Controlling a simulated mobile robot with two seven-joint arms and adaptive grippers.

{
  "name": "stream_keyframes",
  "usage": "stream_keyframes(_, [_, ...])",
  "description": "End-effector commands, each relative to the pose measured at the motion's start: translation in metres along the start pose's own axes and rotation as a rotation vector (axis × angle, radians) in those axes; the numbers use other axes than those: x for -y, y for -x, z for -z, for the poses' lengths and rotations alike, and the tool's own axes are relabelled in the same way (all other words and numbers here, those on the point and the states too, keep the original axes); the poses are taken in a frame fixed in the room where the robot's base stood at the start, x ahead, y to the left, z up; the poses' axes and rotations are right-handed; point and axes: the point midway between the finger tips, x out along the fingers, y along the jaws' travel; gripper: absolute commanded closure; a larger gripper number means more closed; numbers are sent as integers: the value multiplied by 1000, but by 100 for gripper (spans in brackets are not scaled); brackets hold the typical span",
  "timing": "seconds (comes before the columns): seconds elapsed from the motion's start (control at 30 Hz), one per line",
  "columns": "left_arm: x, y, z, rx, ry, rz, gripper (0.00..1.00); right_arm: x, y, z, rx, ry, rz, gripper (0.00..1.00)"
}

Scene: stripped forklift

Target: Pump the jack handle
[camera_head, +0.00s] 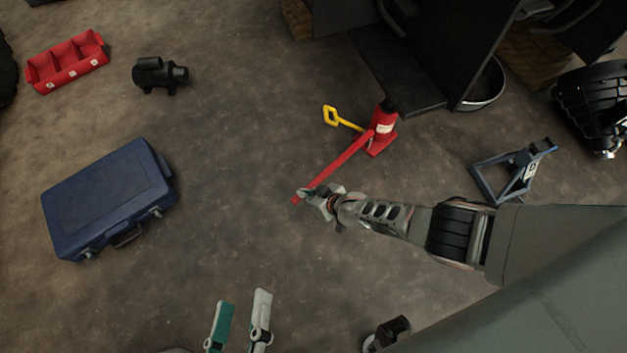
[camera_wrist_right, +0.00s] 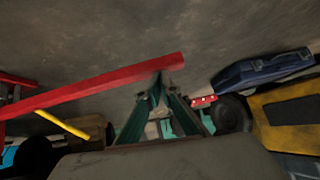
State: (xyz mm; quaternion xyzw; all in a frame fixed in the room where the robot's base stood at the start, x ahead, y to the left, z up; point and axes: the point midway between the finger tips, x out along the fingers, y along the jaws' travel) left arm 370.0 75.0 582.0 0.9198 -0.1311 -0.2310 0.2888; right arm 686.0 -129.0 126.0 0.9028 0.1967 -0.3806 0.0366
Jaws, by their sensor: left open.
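The red jack (camera_head: 383,128) stands upright on the floor at upper middle of the head view. Its long red jack handle (camera_head: 345,157) slants down to the left from it. My right gripper (camera_head: 318,201) is at the handle's free end, with the tip sticking out past the fingers. In the right wrist view the handle (camera_wrist_right: 100,86) crosses at the fingertips (camera_wrist_right: 160,82), which come together on it; the exact contact is partly hidden. My left gripper (camera_head: 240,312) is open and empty at the bottom of the head view, well away from the handle.
A yellow-handled piece (camera_head: 341,119) sticks out left of the jack. A blue case (camera_head: 105,195), a red bin (camera_head: 67,62) and a black device (camera_head: 159,75) lie to the left. A blue-grey stand (camera_head: 511,170) is at right, dark forklift parts (camera_head: 440,50) behind. Floor between case and handle is clear.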

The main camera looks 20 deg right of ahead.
Motion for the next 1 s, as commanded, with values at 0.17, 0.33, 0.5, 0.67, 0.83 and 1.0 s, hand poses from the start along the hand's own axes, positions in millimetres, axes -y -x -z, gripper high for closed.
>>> stream_keyframes(0.17, [12,4,22,18,-252,9,51,4,22,40,-23,6,-3,100])
stream_keyframes(0.33, [28,8,47,30,-477,43,51,8,49,46,-31,5,-1,100])
stream_keyframes(0.5, [44,13,61,55,-632,83,51,11,76,48,-33,5,0,100])
stream_keyframes(0.67, [59,19,53,96,-673,107,51,13,99,46,-31,5,1,100])
stream_keyframes(0.83, [71,24,47,127,-703,127,51,16,114,41,-27,2,4,100])
stream_keyframes(1.0, [77,26,43,143,-712,135,51,17,119,34,-21,-1,5,100])
